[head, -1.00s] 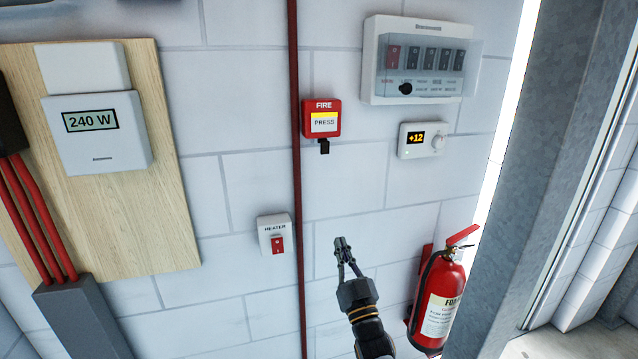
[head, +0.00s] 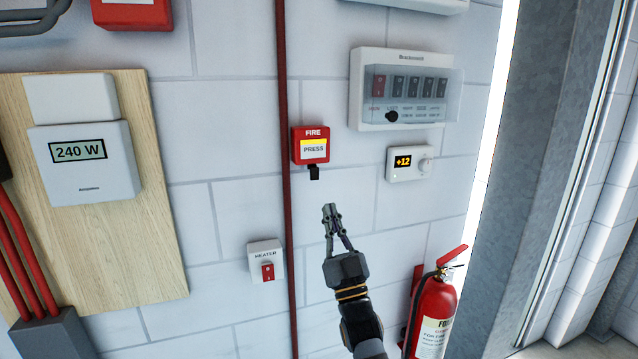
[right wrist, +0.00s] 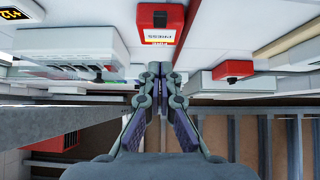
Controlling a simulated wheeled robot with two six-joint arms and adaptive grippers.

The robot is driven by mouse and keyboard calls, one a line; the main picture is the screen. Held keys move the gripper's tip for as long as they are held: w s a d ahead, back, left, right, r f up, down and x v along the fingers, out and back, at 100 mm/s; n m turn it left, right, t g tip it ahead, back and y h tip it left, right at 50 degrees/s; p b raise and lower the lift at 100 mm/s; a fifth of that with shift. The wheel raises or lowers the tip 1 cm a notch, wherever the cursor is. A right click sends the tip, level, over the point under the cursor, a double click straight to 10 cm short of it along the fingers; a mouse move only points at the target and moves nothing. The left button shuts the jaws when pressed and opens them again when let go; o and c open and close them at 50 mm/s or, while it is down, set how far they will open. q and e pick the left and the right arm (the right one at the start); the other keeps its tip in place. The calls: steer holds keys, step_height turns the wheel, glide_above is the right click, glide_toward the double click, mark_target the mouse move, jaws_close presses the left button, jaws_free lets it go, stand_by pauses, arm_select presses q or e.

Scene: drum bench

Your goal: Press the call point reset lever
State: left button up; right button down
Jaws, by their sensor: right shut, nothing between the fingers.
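The red fire call point (head: 311,146) is on the white block wall in the head view, with a yellow and white PRESS face. Its small black reset lever (head: 314,173) sticks out at its lower edge. My right gripper (head: 329,208) is shut and empty, a little below and right of the lever and apart from it. In the right wrist view, the call point (right wrist: 162,24) is ahead of the shut fingertips (right wrist: 153,70), with its black lever (right wrist: 159,19) on it. My left gripper is not in view.
A red pipe (head: 284,200) runs down the wall just left of the call point. A heater switch (head: 266,262) is lower left. A thermostat (head: 408,163) and covered switch panel (head: 404,90) are to the right. A fire extinguisher (head: 433,310) stands lower right.

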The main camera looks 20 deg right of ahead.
mark_target(315, 172)
steer(key=w+r+p, duration=0.1)
steer(key=w, duration=0.1)
steer(key=w+r+p, duration=0.1)
steer(key=w, duration=0.2)
steer(key=w+r+p, duration=0.1)
steer(key=w+r, duration=0.1)
steer(key=shift+w+a, duration=0.15)
steer(key=shift+w, duration=0.05)
steer(key=shift+w+f, duration=0.15)
steer(key=shift+w, duration=0.1)
steer(key=shift+s, duration=0.1)
